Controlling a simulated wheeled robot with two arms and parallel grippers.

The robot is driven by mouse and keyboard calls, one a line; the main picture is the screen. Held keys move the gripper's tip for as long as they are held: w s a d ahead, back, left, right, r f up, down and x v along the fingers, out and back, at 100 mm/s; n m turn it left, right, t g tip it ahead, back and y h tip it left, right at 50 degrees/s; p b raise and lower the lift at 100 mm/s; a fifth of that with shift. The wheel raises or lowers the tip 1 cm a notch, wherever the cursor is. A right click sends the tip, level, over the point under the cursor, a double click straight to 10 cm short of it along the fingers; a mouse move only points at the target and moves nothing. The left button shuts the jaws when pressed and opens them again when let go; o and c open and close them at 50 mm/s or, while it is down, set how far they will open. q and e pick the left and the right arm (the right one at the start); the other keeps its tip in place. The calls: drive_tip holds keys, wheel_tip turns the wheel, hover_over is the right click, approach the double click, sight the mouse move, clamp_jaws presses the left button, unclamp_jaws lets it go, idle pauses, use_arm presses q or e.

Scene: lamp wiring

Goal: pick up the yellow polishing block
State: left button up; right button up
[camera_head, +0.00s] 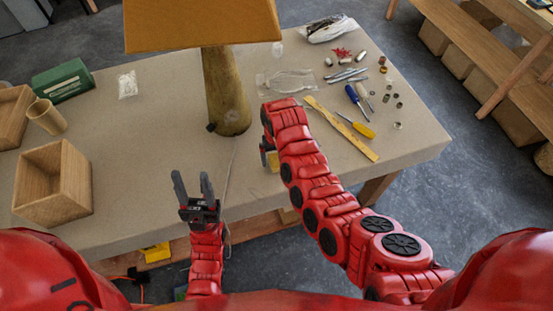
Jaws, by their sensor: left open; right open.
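A small yellow block (272,161) lies on the table near its front edge, partly hidden by my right arm. It looks like the polishing block. My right gripper (266,146) points down right at this block. Its fingers are mostly hidden behind the red arm, and I cannot tell whether they touch the block. My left gripper (193,181) is open and empty, fingers pointing away from me, over the table's front part left of the block.
A lamp with a tan shade (200,25) and wooden post (226,95) stands behind. A wooden box (55,185), cup (46,117) and green box (63,80) are at left. Screwdrivers (356,102), a wooden ruler (340,128) and small parts lie at right.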

drive_tip(key=shift+f, duration=0.65)
drive_tip(key=c, duration=1.4)
